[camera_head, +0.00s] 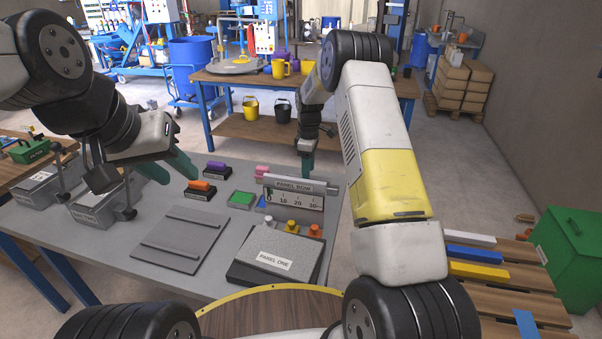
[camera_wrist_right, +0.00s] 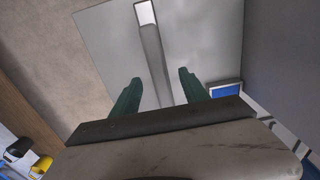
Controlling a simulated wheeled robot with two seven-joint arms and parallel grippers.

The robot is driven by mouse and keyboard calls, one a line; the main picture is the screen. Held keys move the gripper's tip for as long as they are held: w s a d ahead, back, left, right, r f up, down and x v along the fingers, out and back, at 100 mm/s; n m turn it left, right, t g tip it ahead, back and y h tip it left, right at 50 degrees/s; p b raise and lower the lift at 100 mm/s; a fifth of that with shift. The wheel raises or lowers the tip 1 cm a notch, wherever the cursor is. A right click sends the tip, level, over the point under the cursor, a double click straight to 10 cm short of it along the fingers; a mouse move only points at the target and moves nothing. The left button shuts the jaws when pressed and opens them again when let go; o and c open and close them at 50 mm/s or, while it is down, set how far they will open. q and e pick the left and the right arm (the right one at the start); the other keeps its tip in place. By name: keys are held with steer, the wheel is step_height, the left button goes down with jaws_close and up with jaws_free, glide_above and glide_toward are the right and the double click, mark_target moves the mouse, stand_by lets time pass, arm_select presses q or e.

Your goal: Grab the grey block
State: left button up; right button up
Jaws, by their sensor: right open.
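A long grey block (camera_wrist_right: 154,60) with a pale end lies on a grey surface in the right wrist view. It runs between the two green fingers of my right gripper (camera_wrist_right: 156,90), which is open, with a gap on both sides. In the head view my right gripper (camera_head: 306,165) points down behind the panel marked PANEL BOW (camera_head: 293,185). I cannot make out the grey block there; the panel and gripper may hide it. My left gripper (camera_head: 168,167) is open and empty over the left part of the table.
The grey table (camera_head: 130,245) holds a flat plate (camera_head: 180,240), the PANEL ONE box (camera_head: 272,262), orange (camera_head: 201,187) and purple (camera_head: 216,166) blocks on dark bases, a pink block (camera_head: 262,170) and a green tray (camera_head: 241,199). Grey bins (camera_head: 98,207) stand at left.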

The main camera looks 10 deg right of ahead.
step_height(320, 180, down, 3)
steer(key=shift+f, duration=0.2)
jaws_close()
steer(key=shift+w+r, duration=0.1)
stand_by(1.2)
